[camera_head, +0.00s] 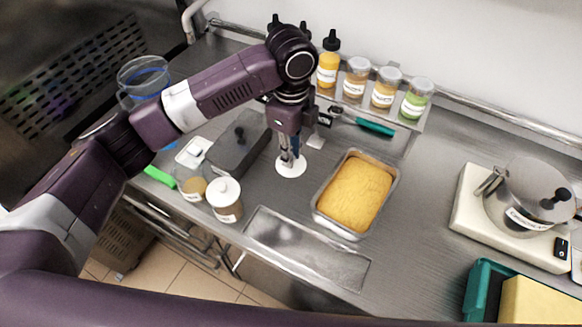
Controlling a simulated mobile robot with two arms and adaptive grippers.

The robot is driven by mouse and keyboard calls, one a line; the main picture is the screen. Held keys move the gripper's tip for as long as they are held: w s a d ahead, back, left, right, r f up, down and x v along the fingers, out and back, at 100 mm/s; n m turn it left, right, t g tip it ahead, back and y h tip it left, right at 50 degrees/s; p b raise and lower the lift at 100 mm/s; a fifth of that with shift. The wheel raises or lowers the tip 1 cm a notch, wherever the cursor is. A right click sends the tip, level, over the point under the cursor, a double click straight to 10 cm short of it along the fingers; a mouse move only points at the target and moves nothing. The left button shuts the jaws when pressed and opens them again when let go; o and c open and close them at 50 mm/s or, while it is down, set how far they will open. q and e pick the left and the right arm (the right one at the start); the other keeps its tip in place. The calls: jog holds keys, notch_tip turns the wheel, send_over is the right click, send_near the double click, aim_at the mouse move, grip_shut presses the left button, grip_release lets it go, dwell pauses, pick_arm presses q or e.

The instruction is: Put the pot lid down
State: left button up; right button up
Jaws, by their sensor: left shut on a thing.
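My left gripper (290,156) points down over the middle of the steel counter and is shut on a small white round lid (291,168). The lid is flat and level, at or just above the counter; I cannot tell whether it touches. It lies left of the metal pan of yellow cake (358,194). A glass jar (191,188) with yellowish contents seems to have no lid on. A steel pot (525,190) with a black-knobbed lid stands at the right. My right gripper is out of view.
A dark lidded container (238,147) stands close left of the gripper. A rack of bottles and spice jars (384,92) and a green-handled tool (372,127) are behind. A recessed steel tray (306,247) lies in front. Bare counter shows right of the pan.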

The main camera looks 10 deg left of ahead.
pick_arm(q)
notch_tip(320, 180, down, 7)
jog(key=shift+f+p, duration=0.2)
jog(key=shift+p, duration=0.4)
jog(key=o, duration=0.8)
jog(key=shift+f, duration=0.15)
notch_tip(320, 180, up, 11)
jog(key=b, duration=0.3)
jog(key=shift+r, duration=0.7)
